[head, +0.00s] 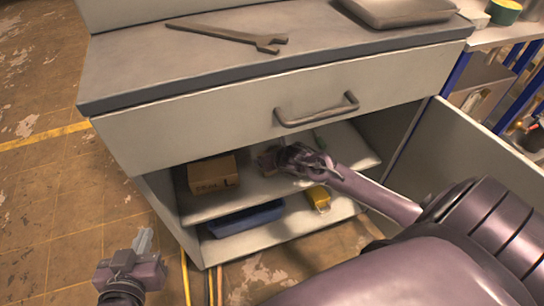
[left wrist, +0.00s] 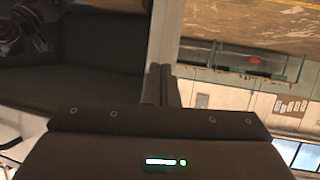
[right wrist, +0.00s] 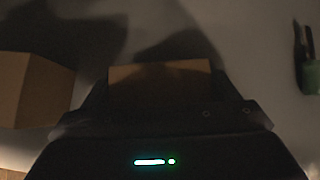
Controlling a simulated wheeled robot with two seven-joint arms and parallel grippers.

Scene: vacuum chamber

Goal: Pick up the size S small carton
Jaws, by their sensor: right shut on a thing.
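A small brown carton (right wrist: 160,84) sits between the fingers of my right gripper (right wrist: 160,98) in the right wrist view; no size mark on it is readable. In the head view my right gripper (head: 268,158) reaches into the open cabinet at the upper shelf, shut on this carton, which the hand largely hides. A larger brown carton marked L (head: 213,174) stands to its left on the same shelf; it also shows at the left of the right wrist view (right wrist: 34,90). My left gripper (head: 143,242) is outside the cabinet at lower left, empty, its fingers together.
The upper shelf (head: 250,192) has a green item (right wrist: 309,72) to the right. A blue tray (head: 243,220) and a yellow item (head: 318,198) are below. A closed drawer (head: 240,115) with a handle (head: 318,110) overhangs the opening. An open door (head: 490,165) stands at right.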

